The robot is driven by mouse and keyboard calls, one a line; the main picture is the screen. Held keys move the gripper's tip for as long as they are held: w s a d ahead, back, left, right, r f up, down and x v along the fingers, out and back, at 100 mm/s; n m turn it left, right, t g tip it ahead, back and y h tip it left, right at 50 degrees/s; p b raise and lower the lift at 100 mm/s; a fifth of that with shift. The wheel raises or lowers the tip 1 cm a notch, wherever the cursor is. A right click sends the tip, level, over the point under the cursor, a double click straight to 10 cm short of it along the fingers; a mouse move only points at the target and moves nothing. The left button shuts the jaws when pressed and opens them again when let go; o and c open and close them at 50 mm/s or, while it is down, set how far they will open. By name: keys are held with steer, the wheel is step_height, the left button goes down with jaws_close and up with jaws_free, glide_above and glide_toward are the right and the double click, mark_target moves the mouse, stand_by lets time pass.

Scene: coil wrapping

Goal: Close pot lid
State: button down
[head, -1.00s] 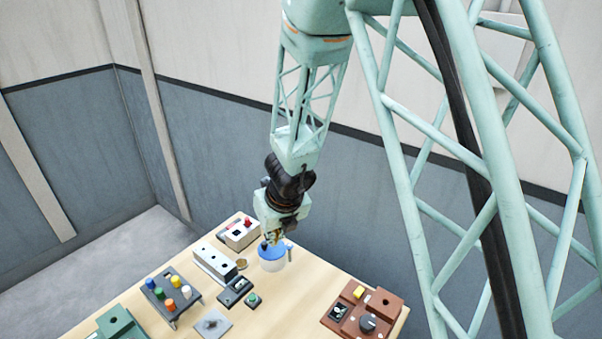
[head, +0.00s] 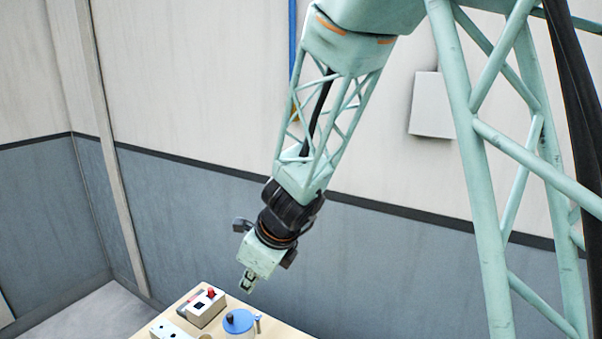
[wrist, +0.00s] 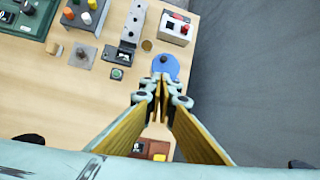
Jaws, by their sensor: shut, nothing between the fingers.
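The pot (head: 240,330) stands near the far edge of the table, with its blue lid (head: 238,320) on top and a handle at its right side. The blue lid also shows in the wrist view (wrist: 167,66), lying over the pot opening with a dark blue knob. My gripper (head: 247,282) is shut and empty, above the pot and apart from it. In the wrist view my gripper's fingertips (wrist: 160,80) meet just in front of the lid and hide part of it. Whether the lid is fully seated cannot be told.
A box with a red knob (head: 206,307) stands left of the pot. A grey block with holes (wrist: 131,26) and small switch boxes (wrist: 119,55) are beside it. A brown panel (wrist: 150,148) lies partly hidden behind my fingers. The table (wrist: 60,110) has clear wood.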

steer(key=s+d+r+n+b, duration=0.6)
steer(key=s+d+r+n, duration=0.55)
steer(key=s+d, duration=0.25)
steer(key=s+d+f+n+h+b, duration=0.1)
steer(key=s+d+n, duration=0.4)
steer(key=s+d, duration=0.5)
steer(key=s+d+f+n+h+b, duration=0.2)
steer(key=s+d+n+b, duration=0.3)
steer(key=s+d, duration=0.5)
steer(key=s+n+h, duration=0.1)
steer(key=s, duration=0.1)
steer(key=shift+s+d, duration=0.2)
steer(key=shift+s, duration=0.2)
steer(key=c, duration=3.4)
jaws_free()
steer(key=shift+f, duration=0.1)
